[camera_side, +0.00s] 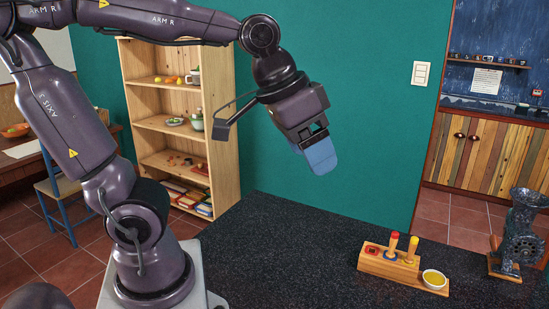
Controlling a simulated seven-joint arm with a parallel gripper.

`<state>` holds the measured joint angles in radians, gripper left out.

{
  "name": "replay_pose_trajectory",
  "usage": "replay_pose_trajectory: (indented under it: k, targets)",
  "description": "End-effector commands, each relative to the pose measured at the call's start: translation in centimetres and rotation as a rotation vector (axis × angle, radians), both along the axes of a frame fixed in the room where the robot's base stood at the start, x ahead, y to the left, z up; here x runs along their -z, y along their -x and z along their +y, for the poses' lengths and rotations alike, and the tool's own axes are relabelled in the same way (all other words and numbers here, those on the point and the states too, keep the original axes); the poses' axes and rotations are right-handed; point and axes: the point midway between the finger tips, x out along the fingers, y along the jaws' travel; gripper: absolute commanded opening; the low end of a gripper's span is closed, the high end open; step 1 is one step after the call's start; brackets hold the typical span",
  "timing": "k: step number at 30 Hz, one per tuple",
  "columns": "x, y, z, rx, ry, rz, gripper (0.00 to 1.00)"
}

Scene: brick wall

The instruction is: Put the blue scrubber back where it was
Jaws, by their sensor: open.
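A small wooden holder (388,267) stands on the dark countertop at the right. A scrubber with a blue base (391,256) and an upright red-topped handle is in the middle of the holder. It looks seated there, but its lower part is too small to tell exactly. A yellow-handled tool (411,250) stands upright just right of it. A red patch (372,250) shows at the holder's left end. My gripper (320,157) has blue fingers, points downward, and is open. It is high above the countertop, up and left of the holder, touching nothing; the fingers overlap in this view.
A white bowl with yellow contents (434,279) sits at the holder's right end. A dark metal grinder (520,235) stands farther right. The countertop (290,255) left of the holder is clear. A wooden shelf (180,130) stands behind, against the green wall.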

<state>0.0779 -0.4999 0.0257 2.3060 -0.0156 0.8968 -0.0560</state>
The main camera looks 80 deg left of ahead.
Motion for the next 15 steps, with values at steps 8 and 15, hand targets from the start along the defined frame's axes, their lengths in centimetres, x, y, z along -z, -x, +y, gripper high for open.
replay_pose_trajectory:
  k: [8, 15]
  targets:
    - [1.6, 5.2, 1.5, -0.002, -0.049, -0.055, 0.74]
    - [1.8, 5.5, 1.5, -0.002, -0.052, -0.055, 0.74]
